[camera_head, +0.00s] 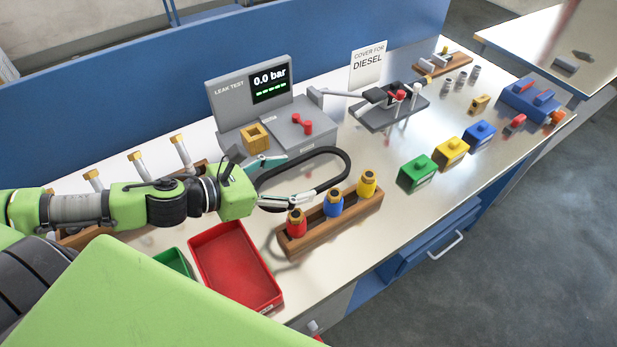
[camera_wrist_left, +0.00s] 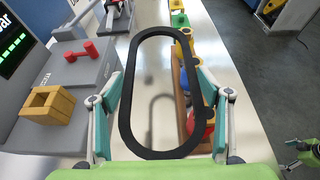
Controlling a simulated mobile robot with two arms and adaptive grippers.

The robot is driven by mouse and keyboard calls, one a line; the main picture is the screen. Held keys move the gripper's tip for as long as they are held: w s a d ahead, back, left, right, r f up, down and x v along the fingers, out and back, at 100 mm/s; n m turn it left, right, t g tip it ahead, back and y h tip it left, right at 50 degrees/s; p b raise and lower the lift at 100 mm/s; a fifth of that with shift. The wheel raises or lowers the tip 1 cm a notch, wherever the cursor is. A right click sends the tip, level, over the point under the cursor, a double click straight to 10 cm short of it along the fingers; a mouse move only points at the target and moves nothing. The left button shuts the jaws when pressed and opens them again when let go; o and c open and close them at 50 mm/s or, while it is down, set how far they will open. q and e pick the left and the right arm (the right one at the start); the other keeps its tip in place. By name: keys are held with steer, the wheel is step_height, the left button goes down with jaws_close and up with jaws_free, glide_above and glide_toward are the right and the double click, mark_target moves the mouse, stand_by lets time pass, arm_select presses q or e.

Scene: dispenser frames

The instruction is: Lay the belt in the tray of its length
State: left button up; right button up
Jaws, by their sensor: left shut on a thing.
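A black belt (camera_head: 348,166), an oval loop, is in my left gripper (camera_head: 278,182). In the left wrist view the belt (camera_wrist_left: 128,85) stretches away from the palm, between the two spread fingers (camera_wrist_left: 160,98), and is held above the table. A red tray (camera_head: 236,266) lies on the table below and left of the belt in the head view. A green tray (camera_head: 174,262) beside it is mostly hidden by my own green arm parts. Part of my right arm, seemingly with its gripper (camera_wrist_left: 290,154), shows small at the lower right edge of the left wrist view.
A wooden rack (camera_head: 336,221) with red, blue and yellow capped pieces stands close to the belt. Behind is the leak tester (camera_head: 240,98) with a yellow block (camera_head: 254,137). Green, yellow and blue boxes (camera_head: 418,174) stand farther right. Open metal tabletop lies between rack and tester.

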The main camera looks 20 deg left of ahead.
arm_select(q)
steer(key=p, duration=0.4)
glide_above(309, 183)
step_height(309, 183, down, 8)
steer(key=shift+f, duration=0.1)
step_height(309, 183, down, 3)
steer(key=shift+f, duration=0.1)
steer(key=shift+f+b, duration=0.1)
steer(key=shift+b, duration=0.2)
steer(key=o, duration=0.9)
steer(key=shift+s, duration=0.1)
steer(key=shift+c, duration=0.2)
